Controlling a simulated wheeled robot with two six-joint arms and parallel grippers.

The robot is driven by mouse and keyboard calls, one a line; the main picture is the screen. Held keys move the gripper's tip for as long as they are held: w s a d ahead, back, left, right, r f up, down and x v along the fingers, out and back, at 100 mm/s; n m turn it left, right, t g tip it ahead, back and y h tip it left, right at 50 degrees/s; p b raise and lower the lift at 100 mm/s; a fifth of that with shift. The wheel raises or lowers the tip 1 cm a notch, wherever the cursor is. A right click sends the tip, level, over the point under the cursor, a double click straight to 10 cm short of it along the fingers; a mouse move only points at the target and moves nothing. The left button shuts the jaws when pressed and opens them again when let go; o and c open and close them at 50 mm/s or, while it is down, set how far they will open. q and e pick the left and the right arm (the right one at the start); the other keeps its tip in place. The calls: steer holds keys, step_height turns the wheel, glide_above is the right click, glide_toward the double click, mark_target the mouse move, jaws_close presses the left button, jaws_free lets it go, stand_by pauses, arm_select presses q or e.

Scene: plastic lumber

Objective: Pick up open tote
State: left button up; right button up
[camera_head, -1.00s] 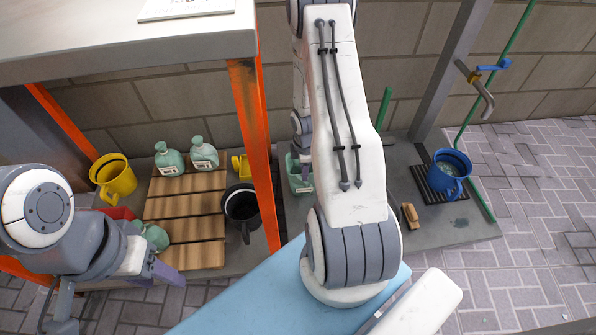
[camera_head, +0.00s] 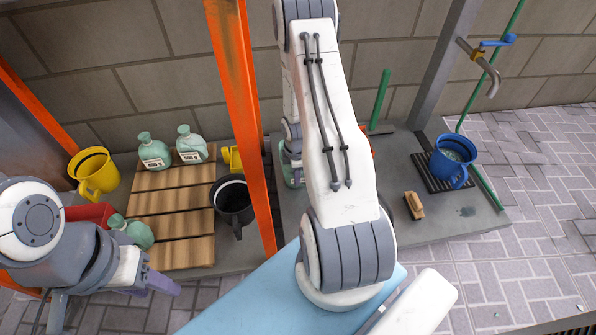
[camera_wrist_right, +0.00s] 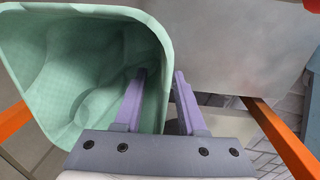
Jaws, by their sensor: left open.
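The open tote is a pale green, open-topped container. It fills the left of the right wrist view (camera_wrist_right: 60,75), its hollow inside facing the camera. In the head view only a sliver of green shows behind my right arm, and that gripper is hidden there. My right gripper (camera_wrist_right: 161,75) has its two purple fingers apart on either side of the tote's wall, one inside and one outside. I cannot tell whether they touch it. My left gripper (camera_head: 160,283) is open and empty at the lower left of the head view, apart from the tote.
A wooden pallet (camera_head: 165,220) with green bottles (camera_head: 154,152), a yellow mug (camera_head: 93,172), a black mug (camera_head: 234,203) and a red container (camera_head: 90,212) lie left. An orange post (camera_head: 240,110) stands between. A blue mug (camera_head: 452,160) and brush (camera_head: 413,206) are right.

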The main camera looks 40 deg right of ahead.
steer(key=shift+f, duration=0.2)
stand_by(0.6)
jaws_close()
stand_by(1.4)
